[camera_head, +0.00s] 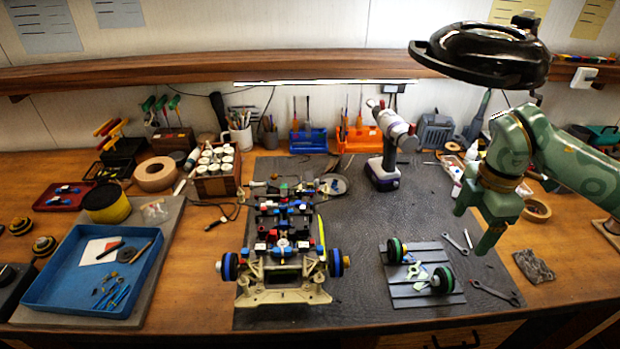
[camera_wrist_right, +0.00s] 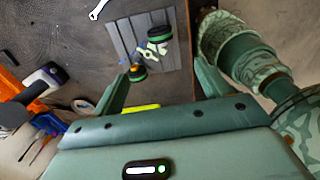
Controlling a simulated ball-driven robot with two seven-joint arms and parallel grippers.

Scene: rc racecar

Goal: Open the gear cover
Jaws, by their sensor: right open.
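The RC car chassis (camera_head: 284,250) lies on the dark mat left of centre in the head view, with blue-and-black wheels at its near end and red, blue and black parts along its middle. I cannot pick out the gear cover among these parts. My right gripper (camera_head: 474,229) is open and empty, above the right of the mat, clear of the chassis. In the right wrist view its open fingers (camera_wrist_right: 160,80) frame part of a grey ribbed tray (camera_wrist_right: 122,38) with green-rimmed wheels (camera_wrist_right: 158,33). My left gripper is not in view.
The dark mat (camera_head: 360,280) is bare between chassis and tray. A power drill (camera_head: 390,145) stands at its back. Wrenches (camera_head: 495,293) lie near the tray. A blue tray (camera_head: 60,300) with small tools is at left. A black lamp (camera_head: 485,52) hangs at upper right.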

